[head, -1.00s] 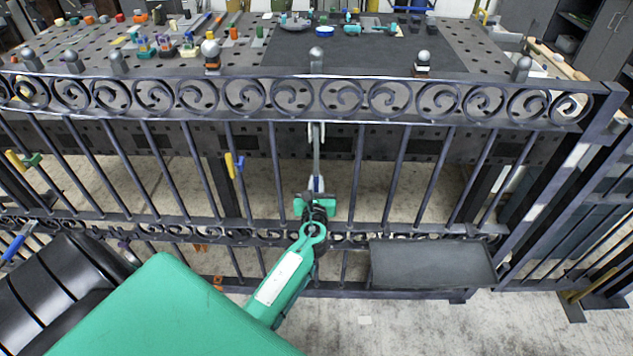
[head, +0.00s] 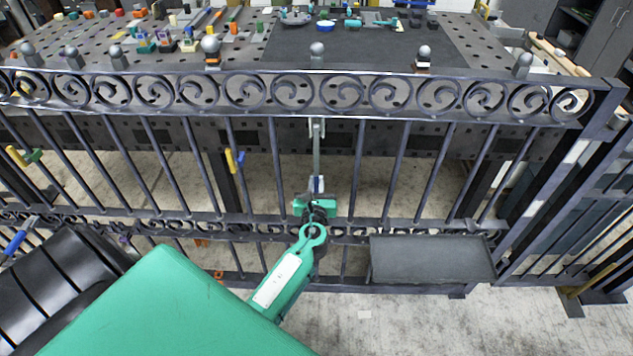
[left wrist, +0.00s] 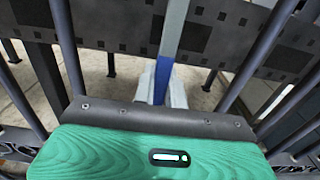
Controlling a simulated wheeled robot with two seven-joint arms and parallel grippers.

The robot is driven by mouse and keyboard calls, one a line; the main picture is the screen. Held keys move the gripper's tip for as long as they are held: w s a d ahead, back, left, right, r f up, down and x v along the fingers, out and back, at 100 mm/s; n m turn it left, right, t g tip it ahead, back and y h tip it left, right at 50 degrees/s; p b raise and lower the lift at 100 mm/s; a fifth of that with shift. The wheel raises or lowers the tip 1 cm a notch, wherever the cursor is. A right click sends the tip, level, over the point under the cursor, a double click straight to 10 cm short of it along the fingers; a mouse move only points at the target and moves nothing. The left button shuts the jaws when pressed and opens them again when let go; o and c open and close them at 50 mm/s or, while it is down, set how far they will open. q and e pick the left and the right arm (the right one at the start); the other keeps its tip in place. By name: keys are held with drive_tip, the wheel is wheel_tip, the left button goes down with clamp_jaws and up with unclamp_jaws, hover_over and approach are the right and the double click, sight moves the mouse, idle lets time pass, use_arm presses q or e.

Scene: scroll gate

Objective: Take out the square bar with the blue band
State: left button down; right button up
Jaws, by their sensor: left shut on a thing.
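The square bar (head: 317,155) is a grey upright in the middle of the dark gate (head: 480,115). Its top end is close below the scroll rail, by a pale piece; I cannot tell whether they touch. My left gripper (head: 317,185) is shut on the bar low down, just above the lower scroll band. In the left wrist view the bar (left wrist: 172,30) runs up out of the picture. Its blue band (left wrist: 162,78) shows between the pale fingers of the gripper (left wrist: 160,93). The bar's lower end is hidden behind my gripper. My right gripper is not in view.
A dark grey tray (head: 432,260) is at the gate's lower front, right of my gripper. Plain round bars stand on both sides of the square bar. A perforated table (head: 455,35) with small objects is behind the gate.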

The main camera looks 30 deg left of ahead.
use_arm(q)
drive_tip(key=shift+d+r, duration=0.1)
idle(0.3)
drive_tip(key=v, duration=1.2)
drive_tip(key=shift+p, duration=0.3)
idle(0.8)
drive_tip(key=shift+s+r, duration=0.1)
